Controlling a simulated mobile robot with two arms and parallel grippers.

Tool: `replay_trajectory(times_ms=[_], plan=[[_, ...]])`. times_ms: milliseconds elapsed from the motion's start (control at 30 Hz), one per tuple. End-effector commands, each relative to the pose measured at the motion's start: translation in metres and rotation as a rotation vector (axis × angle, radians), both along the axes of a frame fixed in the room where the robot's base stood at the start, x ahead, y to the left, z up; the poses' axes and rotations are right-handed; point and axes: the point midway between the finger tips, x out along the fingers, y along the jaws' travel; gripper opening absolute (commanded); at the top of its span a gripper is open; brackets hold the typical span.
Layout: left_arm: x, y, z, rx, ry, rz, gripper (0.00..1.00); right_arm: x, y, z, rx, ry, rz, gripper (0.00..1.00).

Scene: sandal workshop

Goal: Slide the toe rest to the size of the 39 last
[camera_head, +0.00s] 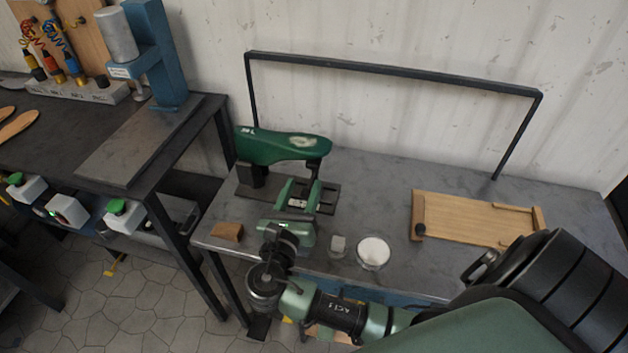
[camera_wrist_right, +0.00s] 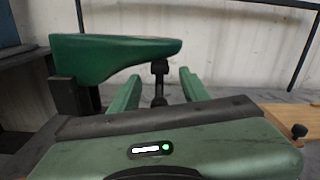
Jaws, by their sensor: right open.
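The dark green last (camera_head: 275,148) is mounted on a dark stand at the left of the grey table, its toe pointing right. It also shows in the right wrist view (camera_wrist_right: 110,55). The toe rest (camera_wrist_right: 160,72), a short black post with a rounded head, stands near the toe end. I cannot tell whether it touches the last. My right gripper (camera_head: 299,191) is open in front of the stand. In the wrist view its two green fingers (camera_wrist_right: 158,92) appear on either side of the post, with visible gaps; the post's lower part is hidden. My left gripper is out of view.
A brown wedge (camera_head: 227,232), a small pale block (camera_head: 338,245) and a round white-topped dish (camera_head: 373,252) lie near the front edge. A wooden board (camera_head: 465,217) lies at the right. A black rail (camera_head: 400,73) spans the back. A blue press (camera_head: 160,55) stands on the left bench.

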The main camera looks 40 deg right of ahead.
Motion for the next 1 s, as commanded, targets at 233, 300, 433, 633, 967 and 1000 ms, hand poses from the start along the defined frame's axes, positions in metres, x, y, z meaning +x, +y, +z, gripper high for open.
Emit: replay_trajectory(times_ms=[233,300,433,633,967,1000], plan=[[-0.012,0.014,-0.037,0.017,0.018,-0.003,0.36,0.000,0.000,-0.037,0.001,0.001,0.001,0.46],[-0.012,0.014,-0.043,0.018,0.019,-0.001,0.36,0.000,0.000,-0.043,0.001,0.001,0.001,0.46],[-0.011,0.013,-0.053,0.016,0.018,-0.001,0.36,0.000,0.000,-0.052,0.001,-0.001,0.000,0.46],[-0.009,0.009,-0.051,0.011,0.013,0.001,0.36,0.009,-0.011,-0.051,-0.002,-0.001,-0.002,0.46],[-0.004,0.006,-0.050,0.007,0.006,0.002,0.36,0.042,-0.049,-0.051,-0.002,0.001,0.000,0.46],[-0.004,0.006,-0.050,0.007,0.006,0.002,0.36,0.045,-0.052,-0.051,0.000,0.001,0.001,0.46]])
